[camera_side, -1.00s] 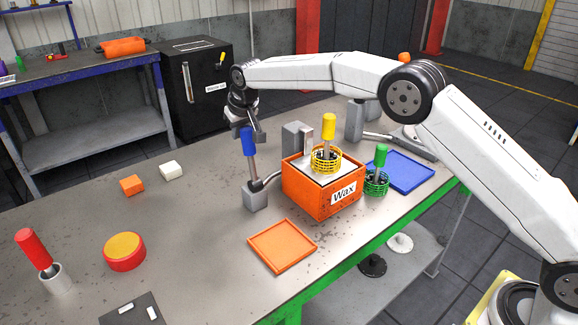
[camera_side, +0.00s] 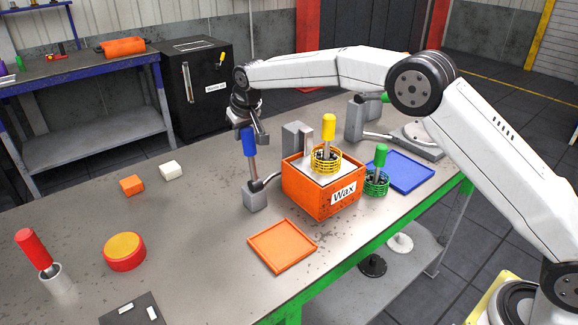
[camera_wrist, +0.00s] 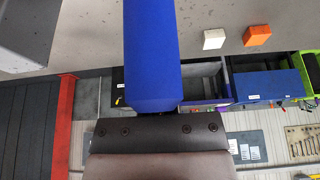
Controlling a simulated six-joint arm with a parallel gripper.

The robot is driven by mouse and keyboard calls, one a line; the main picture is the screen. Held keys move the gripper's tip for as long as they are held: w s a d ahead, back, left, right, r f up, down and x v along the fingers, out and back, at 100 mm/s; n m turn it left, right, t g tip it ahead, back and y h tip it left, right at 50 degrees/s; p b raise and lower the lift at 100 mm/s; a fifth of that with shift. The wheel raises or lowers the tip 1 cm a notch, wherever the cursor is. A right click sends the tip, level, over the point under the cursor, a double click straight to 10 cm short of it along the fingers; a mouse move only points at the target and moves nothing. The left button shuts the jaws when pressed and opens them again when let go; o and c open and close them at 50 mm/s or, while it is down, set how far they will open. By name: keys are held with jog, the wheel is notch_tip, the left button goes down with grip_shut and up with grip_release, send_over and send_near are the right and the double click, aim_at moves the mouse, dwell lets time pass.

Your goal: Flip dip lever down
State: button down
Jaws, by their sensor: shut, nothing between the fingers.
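The dip lever has a blue handle (camera_side: 250,142) on a grey rod and stands nearly upright on a grey base (camera_side: 255,197) to the left of the orange wax box (camera_side: 322,187). My gripper (camera_side: 262,136) is shut and empty, close by the top of the blue handle. It partly overlaps the handle's top in the side view, and I cannot tell whether they touch. In the wrist view the blue handle (camera_wrist: 152,55) fills the middle, right in front of my gripper (camera_wrist: 157,130); the fingertips are not clear there.
A yellow-handled basket (camera_side: 327,158) sits on the wax box. A green-handled basket (camera_side: 376,182) stands right of it, by a blue tray (camera_side: 400,172). An orange tray (camera_side: 282,246) lies in front. White (camera_side: 170,170) and orange (camera_side: 132,185) blocks lie left; the table between is clear.

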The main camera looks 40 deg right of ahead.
jog(key=shift+s+f, duration=0.1)
jog(key=shift+s, duration=0.05)
jog(key=shift+s+f, duration=0.1)
jog(key=shift+s, duration=0.6)
dwell(0.4)
jog(key=shift+s+f, duration=0.1)
jog(key=shift+s, duration=0.4)
